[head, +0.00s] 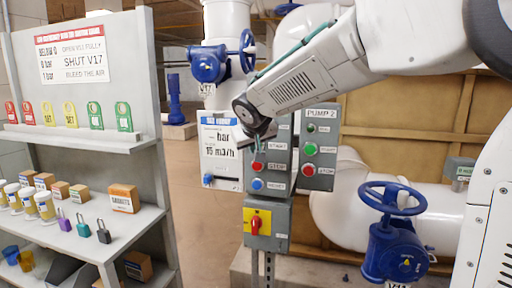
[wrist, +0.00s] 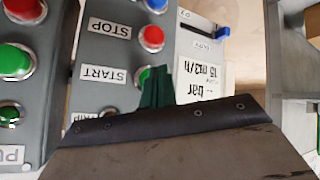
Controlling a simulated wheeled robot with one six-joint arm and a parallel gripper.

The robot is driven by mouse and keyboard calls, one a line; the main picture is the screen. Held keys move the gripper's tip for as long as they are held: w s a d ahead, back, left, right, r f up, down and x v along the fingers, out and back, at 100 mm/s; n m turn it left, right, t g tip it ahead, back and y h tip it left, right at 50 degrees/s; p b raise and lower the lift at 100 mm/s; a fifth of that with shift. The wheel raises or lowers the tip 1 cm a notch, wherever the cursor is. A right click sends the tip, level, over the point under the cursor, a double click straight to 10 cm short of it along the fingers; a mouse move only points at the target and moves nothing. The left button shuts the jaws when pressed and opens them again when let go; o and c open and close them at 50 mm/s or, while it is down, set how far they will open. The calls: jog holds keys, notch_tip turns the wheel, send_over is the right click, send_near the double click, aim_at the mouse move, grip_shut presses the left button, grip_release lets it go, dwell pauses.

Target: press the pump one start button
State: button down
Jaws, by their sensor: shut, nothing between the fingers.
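The pump one control box (head: 283,185) is the left of two grey boxes, with START, STOP and RESET labels. Its green start button shows as a partly covered edge in the wrist view (wrist: 140,76), beside the START label; in the head view my gripper hides it. Below START in the head view are the red stop button (head: 257,166) and blue reset button (head: 257,184). My gripper (head: 260,146) is shut and empty, in front of the start button. Its green fingertips (wrist: 160,72) overlap the button in the wrist view; I cannot tell whether they touch it.
The PUMP 2 box (head: 321,128) stands close on the right, with its own green and red buttons. A yellow-and-red switch (head: 257,222) is below. A shelf (head: 120,225) fills the left side.

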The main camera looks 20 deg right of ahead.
jog(key=shift+w+d, duration=0.25)
jog(key=shift+w, duration=0.05)
jog(key=shift+w+d, duration=0.25)
jog(key=shift+w, duration=0.1)
dwell(0.9)
dwell(0.4)
jog(key=shift+s+a, duration=0.5)
jog(key=shift+s, duration=0.2)
jog(key=s+a, duration=0.1)
jog(key=s, duration=0.1)
jog(key=s+a, duration=0.2)
dwell(0.9)
